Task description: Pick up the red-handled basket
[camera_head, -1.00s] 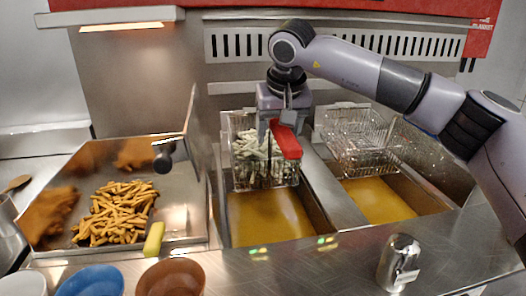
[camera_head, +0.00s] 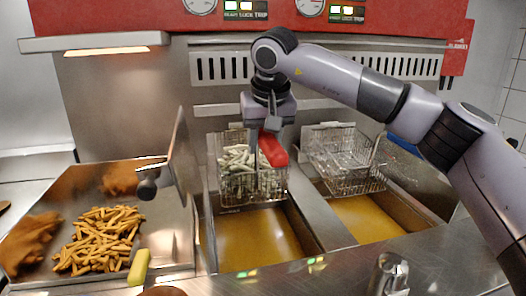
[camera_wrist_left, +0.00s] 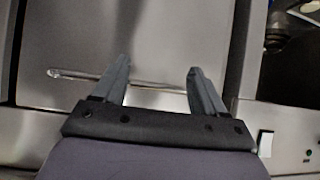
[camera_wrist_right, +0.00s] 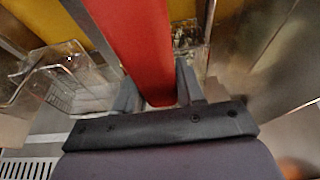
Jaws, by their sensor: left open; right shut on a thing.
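The red-handled basket (camera_head: 237,186) is a wire fryer basket filled with pale fries. It hangs at the back of the left fryer well, above the yellow oil. Its red handle (camera_head: 273,149) also shows large in the right wrist view (camera_wrist_right: 137,45). My right gripper (camera_head: 268,127) is shut on the red handle; the fingers sit on both sides of it in the right wrist view (camera_wrist_right: 158,92). My left gripper (camera_wrist_left: 157,80) is open and empty in the left wrist view, in front of a metal cabinet front. It is not in the head view.
A second wire basket (camera_head: 345,165), empty, hangs over the right oil well (camera_head: 372,218). A metal tray of cooked fries (camera_head: 98,240) lies at left, with an upright metal plate beside it. A steel shaker (camera_head: 388,274) stands on the front counter.

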